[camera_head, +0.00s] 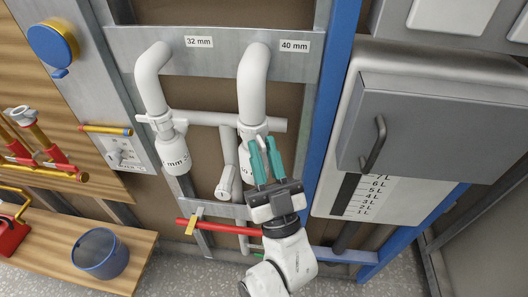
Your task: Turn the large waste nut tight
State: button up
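The large waste nut (250,128) is a white collar on the trap under the thick white pipe labelled 40 mm (253,85). My gripper (263,138) reaches up from below, its two teal fingers standing a little apart with their tips over the lower right of this nut. The fingers and the nut overlap in the picture. I cannot tell whether they touch the nut or grip part of it. The fingers hide the right side of the trap below the nut. A smaller winged white nut (158,122) sits on the 32 mm pipe (152,80) to the left.
A grey cabinet door with a handle (374,145) and a litre scale (365,195) stand at the right, past a blue post (335,90). A red pipe with a yellow lever (194,222) runs below. A blue bucket (100,253) stands on the wooden bench at the left.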

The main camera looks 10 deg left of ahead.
grip_shut()
jog(key=shift+d+f+y+b, duration=0.15)
jog(key=shift+f+y+b, duration=0.2)
jog(key=shift+b, duration=0.55)
jog(key=shift+w+d+n+g+y+b, duration=0.15)
jog(key=shift+n+g+y+b, duration=0.3)
jog(key=shift+y+b, duration=0.2)
jog(key=shift+w+d+n+g+y+b, duration=0.15)
jog(key=shift+n+g+y+b, duration=0.25)
jog(key=shift+y+b, duration=0.2)
jog(key=y, duration=0.1)
jog(key=n+g+y, duration=0.1)
jog(key=g, duration=0.1)
jog(key=shift+w+d+r+y, duration=0.2)
jog(key=shift+d+r+y, duration=0.1)
jog(key=shift+y, duration=0.1)
jog(key=shift+w+d+n+g+y+p, duration=0.35)
jog(key=shift+n+g+y, duration=0.85)
jog(key=shift+g, duration=0.8)
jog(key=shift+w+d+n+g+y+p, duration=0.2)
jog(key=shift+w+n+g+y, duration=0.3)
jog(key=shift+n+g+y, duration=0.85)
jog(key=shift+w+d+n+g+y+p, duration=0.35)
jog(key=shift+n+g+y, duration=0.7)
jog(key=shift+g, duration=1.65)
jog(key=shift+w+a+m+g+y, duration=0.1)
jog(key=shift+m+g+y, duration=0.2)
jog(key=shift+y, duration=0.1)
